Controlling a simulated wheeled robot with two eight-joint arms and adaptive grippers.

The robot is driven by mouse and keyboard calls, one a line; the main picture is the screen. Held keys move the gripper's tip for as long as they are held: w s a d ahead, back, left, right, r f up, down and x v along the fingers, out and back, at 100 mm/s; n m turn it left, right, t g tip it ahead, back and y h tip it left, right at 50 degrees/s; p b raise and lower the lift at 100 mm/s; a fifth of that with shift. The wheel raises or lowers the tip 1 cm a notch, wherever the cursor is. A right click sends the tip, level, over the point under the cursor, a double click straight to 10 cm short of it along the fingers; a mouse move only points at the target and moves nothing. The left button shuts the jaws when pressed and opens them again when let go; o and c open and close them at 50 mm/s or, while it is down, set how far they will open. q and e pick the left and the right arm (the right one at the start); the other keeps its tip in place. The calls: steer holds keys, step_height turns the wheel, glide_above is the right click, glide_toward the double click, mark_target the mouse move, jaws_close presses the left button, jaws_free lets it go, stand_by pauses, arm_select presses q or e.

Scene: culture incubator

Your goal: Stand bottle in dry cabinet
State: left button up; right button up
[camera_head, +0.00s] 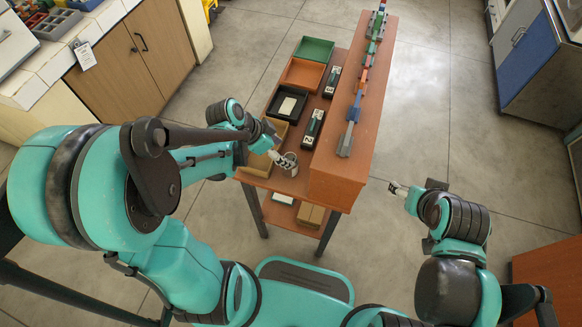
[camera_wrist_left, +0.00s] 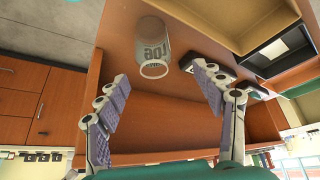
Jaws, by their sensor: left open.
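I cannot identify the dry cabinet for certain.
Green (camera_head: 314,49), orange (camera_head: 302,74) and black (camera_head: 287,103) trays line the table's left side. Small numbered dark holders (camera_head: 313,129) stand beside them. A raised wooden shelf (camera_head: 337,172) bounds the right. A blue-fronted cabinet (camera_head: 526,65) stands far right. The floor between is clear.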

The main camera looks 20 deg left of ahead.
mark_target(297, 165)
arm_select(q)
steer(key=f, duration=0.1)
steer(key=m, duration=0.1)
steer(key=f+h, duration=0.1)
steer(key=shift+w+d+f+m, duration=0.1)
steer(key=shift+w+f+m, duration=0.15)
steer(key=shift+f+m, duration=0.15)
steer(key=b+x, duration=0.1)
steer(key=x, duration=0.1)
steer(key=shift+d+f+b, duration=0.15)
steer(key=shift+f+b, duration=0.1)
steer(key=shift+b, duration=0.05)
steer(key=b+x, duration=0.1)
steer(key=x, duration=0.1)
steer(key=s+b+x, duration=0.1)
steer(key=x, duration=0.1)
steer(key=shift+w+d+f, duration=0.1)
steer(key=shift+d+f, duration=0.05)
steer(key=shift+f, duration=0.05)
steer(key=shift+w+d+f+b, duration=0.2)
steer(key=shift+d+f+b, duration=0.05)
steer(key=shift+f+b, duration=0.1)
steer(key=shift+r, duration=0.15)
steer(key=shift+c, duration=0.9)
steer(key=c, duration=1)
